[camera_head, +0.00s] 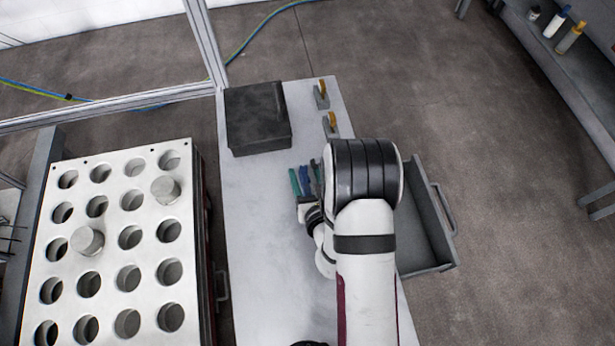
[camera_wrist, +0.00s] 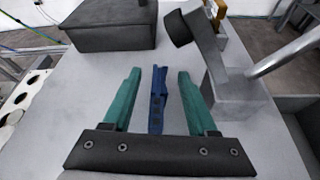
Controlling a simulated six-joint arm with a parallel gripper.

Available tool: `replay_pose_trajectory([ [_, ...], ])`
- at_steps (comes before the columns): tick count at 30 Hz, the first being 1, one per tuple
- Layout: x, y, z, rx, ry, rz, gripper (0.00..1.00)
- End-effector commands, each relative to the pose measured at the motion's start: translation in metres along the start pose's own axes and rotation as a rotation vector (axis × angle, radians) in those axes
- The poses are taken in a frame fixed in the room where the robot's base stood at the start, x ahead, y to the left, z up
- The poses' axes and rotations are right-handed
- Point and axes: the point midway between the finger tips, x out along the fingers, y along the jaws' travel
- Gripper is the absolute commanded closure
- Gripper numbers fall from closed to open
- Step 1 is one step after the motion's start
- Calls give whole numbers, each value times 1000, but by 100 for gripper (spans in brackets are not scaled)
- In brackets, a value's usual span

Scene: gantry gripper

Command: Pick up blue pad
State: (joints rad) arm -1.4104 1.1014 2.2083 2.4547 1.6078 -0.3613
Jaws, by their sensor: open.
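My gripper (camera_wrist: 158,74) has two teal fingers, which stand apart. In the head view my gripper (camera_head: 304,178) is over the middle of the white table, partly covered by my arm. A long blue pad (camera_wrist: 157,100) shows between the two fingers in the wrist view, with a gap on each side. Its near end meets the dark gripper bar in the picture. I cannot tell its height relative to the fingers. In the head view only a small blue strip shows between the teal fingers.
A dark box (camera_head: 257,118) stands at the table's back left. Two yellow-topped grey clamps (camera_head: 321,94) stand at the back right. A grey block with a black-tipped lever (camera_wrist: 228,95) is close right of the fingers. An open drawer (camera_head: 425,215) juts out right.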

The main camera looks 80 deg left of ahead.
Motion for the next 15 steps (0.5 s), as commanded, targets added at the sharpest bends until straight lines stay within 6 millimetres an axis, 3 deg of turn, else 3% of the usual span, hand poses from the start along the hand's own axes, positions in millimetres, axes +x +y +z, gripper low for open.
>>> replay_pose_trajectory([
  [8, 7, 0, 0, 1, 0, 0, 43],
  [15, 7, 0, 0, 1, 0, 0, 86],
])
